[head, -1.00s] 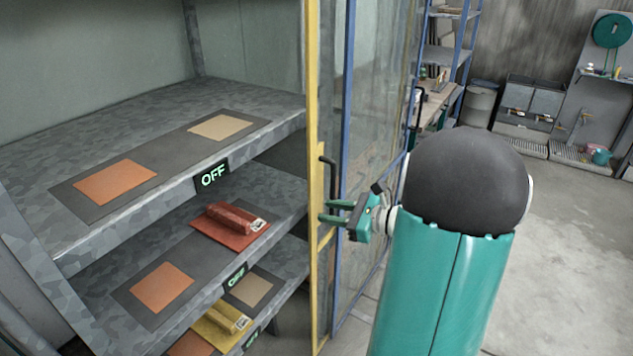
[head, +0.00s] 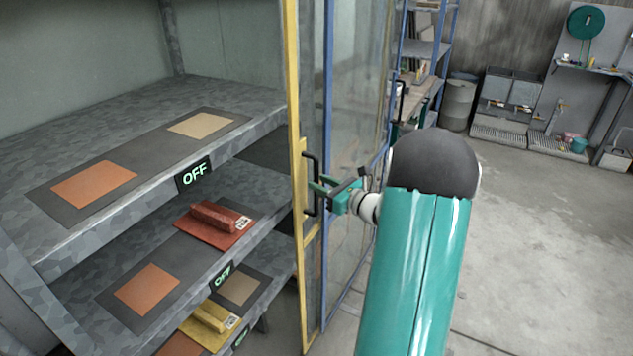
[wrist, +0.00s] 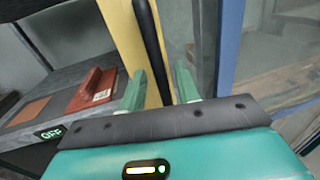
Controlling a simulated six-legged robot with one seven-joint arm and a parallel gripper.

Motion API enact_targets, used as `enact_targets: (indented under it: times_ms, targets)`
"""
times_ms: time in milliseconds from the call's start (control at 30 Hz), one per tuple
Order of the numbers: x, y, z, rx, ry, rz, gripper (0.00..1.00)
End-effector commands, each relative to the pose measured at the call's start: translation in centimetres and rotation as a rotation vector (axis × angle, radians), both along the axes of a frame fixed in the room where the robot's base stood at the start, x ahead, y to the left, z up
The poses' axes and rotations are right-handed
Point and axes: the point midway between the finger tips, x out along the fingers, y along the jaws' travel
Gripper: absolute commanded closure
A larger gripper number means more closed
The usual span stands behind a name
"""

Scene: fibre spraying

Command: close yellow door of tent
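The yellow-framed door (head: 292,90) of the tent stands open beside the grey shelves, seen nearly edge-on. Its black bar handle (head: 313,165) stands upright on the yellow frame; the wrist view also shows the handle (wrist: 149,45). My gripper (head: 316,192) is at the lower part of this handle. In the wrist view my gripper (wrist: 160,88) is open, with one green finger on each side of the black bar. Gaps show between the bar and the fingers, so I cannot see a firm hold.
Shelves (head: 110,225) at the left hold a red float (head: 222,218) and a yellow float (head: 210,318), with lit OFF signs. A blue-framed clear panel (head: 327,100) stands just right of the yellow frame. Open concrete floor (head: 540,240) lies at the right.

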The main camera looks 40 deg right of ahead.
Motion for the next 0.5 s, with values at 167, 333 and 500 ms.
enact_targets:
  times_ms: [167,333,500]
  targets:
    - [1.9,0.3,0.0,0.000,0.000,0.000,0.67]
    - [2.2,0.3,0.0,0.000,0.000,0.000,0.67]
    - [2.2,0.3,0.0,0.000,0.000,0.000,0.71]
